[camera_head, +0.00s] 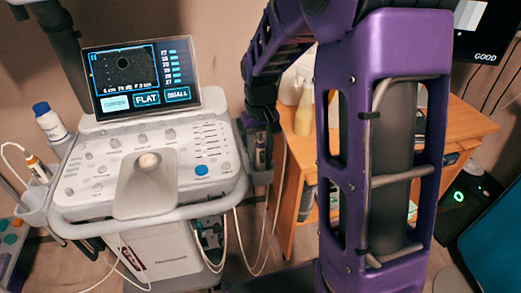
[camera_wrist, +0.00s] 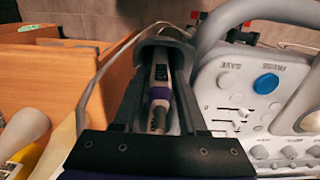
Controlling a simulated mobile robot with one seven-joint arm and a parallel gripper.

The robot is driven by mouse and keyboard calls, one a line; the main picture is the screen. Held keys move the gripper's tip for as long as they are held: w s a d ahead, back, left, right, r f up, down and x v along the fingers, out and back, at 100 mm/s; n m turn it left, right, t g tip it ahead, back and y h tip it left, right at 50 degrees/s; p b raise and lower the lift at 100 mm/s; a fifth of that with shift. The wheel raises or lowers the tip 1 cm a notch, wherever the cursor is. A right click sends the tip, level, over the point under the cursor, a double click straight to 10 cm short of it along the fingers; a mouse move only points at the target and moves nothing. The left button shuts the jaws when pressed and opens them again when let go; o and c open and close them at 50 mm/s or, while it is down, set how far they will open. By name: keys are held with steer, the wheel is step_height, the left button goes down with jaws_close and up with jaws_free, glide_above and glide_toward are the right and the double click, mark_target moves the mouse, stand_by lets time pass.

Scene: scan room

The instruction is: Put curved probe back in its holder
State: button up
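A slim grey-white probe (camera_wrist: 160,88) with a purple band and a dark label sits upright in a grey cup holder (camera_wrist: 178,50) on the side of the ultrasound console. In the head view this probe (camera_head: 260,152) shows in the right-hand holder (camera_head: 261,175). My gripper (camera_wrist: 160,105) is right above the holder, with dark fingers on either side of the probe and a narrow gap appearing beside it. Another probe with an orange-brown band (camera_head: 38,168) sits in the left-hand holder (camera_head: 34,202). I cannot tell by shape which probe is the curved one.
The console (camera_head: 150,185) has a screen (camera_head: 141,77) reading FLAT and SMALL. A wooden desk (camera_head: 300,150) with bottles stands close right of the holder. A white bottle with blue cap (camera_head: 50,122) stands at the console's left. Cables hang below the holders.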

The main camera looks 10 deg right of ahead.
steer(key=shift+w+r, duration=0.1)
steer(key=shift+r, duration=0.45)
step_height(320, 180, up, 16)
steer(key=p, duration=0.3)
steer(key=shift+r+p, duration=0.15)
steer(key=shift+p, duration=0.2)
